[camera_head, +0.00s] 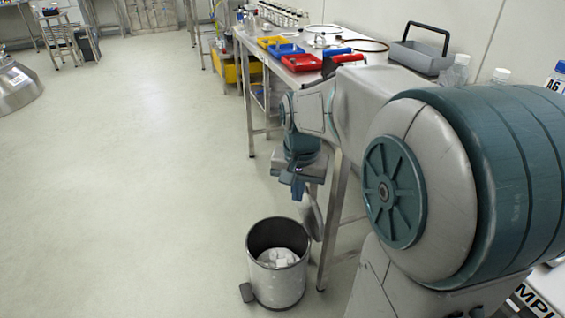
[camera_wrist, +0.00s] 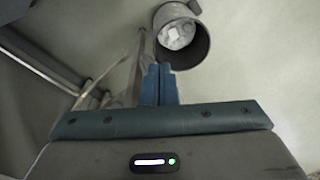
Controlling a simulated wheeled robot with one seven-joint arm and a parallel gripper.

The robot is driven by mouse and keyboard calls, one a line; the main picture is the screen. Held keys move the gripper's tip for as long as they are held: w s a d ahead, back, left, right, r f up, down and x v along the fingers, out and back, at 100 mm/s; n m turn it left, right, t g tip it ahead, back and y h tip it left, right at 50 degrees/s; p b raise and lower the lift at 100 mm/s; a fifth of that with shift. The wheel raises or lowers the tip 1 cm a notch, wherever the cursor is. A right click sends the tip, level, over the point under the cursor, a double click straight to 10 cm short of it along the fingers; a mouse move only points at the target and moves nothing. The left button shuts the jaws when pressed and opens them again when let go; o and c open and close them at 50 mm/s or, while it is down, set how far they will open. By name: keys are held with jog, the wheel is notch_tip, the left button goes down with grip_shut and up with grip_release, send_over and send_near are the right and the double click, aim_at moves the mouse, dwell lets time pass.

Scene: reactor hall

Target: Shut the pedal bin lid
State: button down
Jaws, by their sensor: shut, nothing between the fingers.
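The pedal bin (camera_head: 283,287) stands on the floor beside the bench leg, its round mouth open and crumpled white waste inside. Its grey lid (camera_head: 313,214) stands raised, nearly upright, on the right side of the rim. The pedal (camera_head: 247,292) sticks out at the lower left. My gripper (camera_head: 297,190) hangs pointing down above the bin's back right, close to the raised lid; I cannot tell whether it touches the lid. In the wrist view the shut, empty fingers (camera_wrist: 160,75) point toward the bin (camera_wrist: 190,57); the lid is hard to make out there.
A steel bench (camera_head: 262,62) with red, blue and yellow trays runs along the right, its legs close to the bin. A grey caddy (camera_head: 420,58) stands on it. A yellow crate (camera_head: 230,71) is beneath the bench's far end. The floor (camera_head: 130,180) to the left is clear.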

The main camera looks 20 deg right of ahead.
jog(key=w+d+f+m+g+h+b, duration=0.1)
jog(key=w+d+f+m+h+b, duration=0.25)
jog(key=w+d+m, duration=0.45)
jog(key=w+d+f+m+h+b, duration=0.25)
jog(key=w+f+b, duration=0.2)
jog(key=w, duration=0.75)
jog(key=shift+m+y, duration=0.25)
jog(key=shift+y, duration=0.15)
jog(key=f+b, duration=0.2)
jog(key=f, duration=0.1)
jog(key=d+f+b, duration=0.1)
jog(key=f+b, duration=0.1)
jog(key=f, duration=0.1)
jog(key=f+b, duration=0.2)
jog(key=f, duration=0.1)
jog(key=shift+w+d, duration=0.15)
jog(key=shift+d, duration=0.2)
jog(key=shift+a+r, duration=0.1)
jog(key=shift+a, duration=0.1)
